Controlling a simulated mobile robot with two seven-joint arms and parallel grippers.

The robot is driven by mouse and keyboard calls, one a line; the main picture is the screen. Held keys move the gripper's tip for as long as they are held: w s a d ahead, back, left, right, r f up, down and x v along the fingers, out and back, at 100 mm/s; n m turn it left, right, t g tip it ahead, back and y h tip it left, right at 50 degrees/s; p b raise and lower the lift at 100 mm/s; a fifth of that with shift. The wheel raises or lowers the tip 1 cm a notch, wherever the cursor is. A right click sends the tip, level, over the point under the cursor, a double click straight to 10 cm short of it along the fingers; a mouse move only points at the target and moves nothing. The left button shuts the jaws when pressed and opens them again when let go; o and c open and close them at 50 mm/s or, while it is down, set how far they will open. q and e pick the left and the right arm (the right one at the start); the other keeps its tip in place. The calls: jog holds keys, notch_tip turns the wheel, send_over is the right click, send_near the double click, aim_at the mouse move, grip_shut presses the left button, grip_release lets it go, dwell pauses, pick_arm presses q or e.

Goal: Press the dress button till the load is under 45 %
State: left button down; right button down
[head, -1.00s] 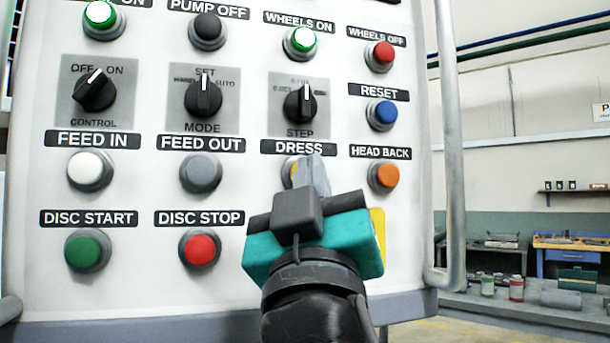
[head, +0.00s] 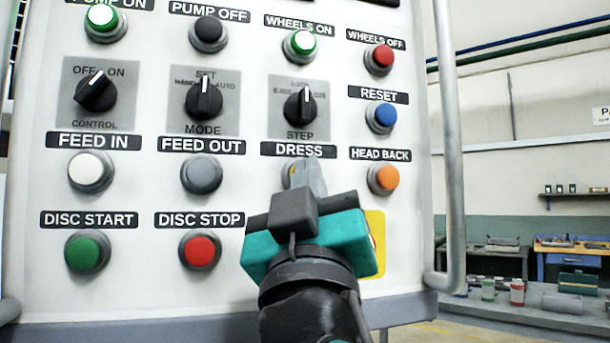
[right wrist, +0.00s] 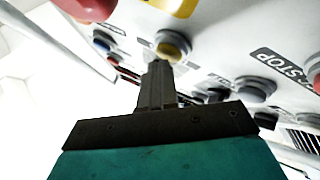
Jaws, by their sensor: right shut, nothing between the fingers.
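The yellow dress button (right wrist: 172,44) shows in the right wrist view, just beyond my fingertips. In the head view the DRESS label (head: 298,150) is clear, but the button below it is mostly hidden behind my fingers, with its grey collar (head: 287,175) showing at the left. My right gripper (head: 314,170) is shut and empty, its tips pointing at the button. In the right wrist view the gripper (right wrist: 160,68) has its tips right at the button's edge; I cannot tell whether they touch. My left gripper is not in view. No load readout is in view.
The orange head back button (head: 384,179) is close to the right of my fingers. The grey feed out button (head: 201,174) is to the left, and the red disc stop button (head: 200,250) is lower left. A grey vertical rail (head: 452,150) runs along the panel's right side.

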jog(key=shift+w, duration=0.2)
dwell(0.5)
jog(key=shift+s+d, duration=0.25)
jog(key=shift+s, duration=0.6)
jog(key=shift+s+d+b, duration=0.1)
jog(key=shift+s+d, duration=0.2)
jog(key=shift+s, duration=0.5)
jog(key=shift+s+d+b, duration=0.1)
jog(key=shift+s+d, duration=0.2)
jog(key=shift+s, duration=0.45)
jog(key=shift+s+d+b, duration=0.1)
jog(key=shift+s+d, duration=0.2)
jog(key=shift+s, duration=0.5)
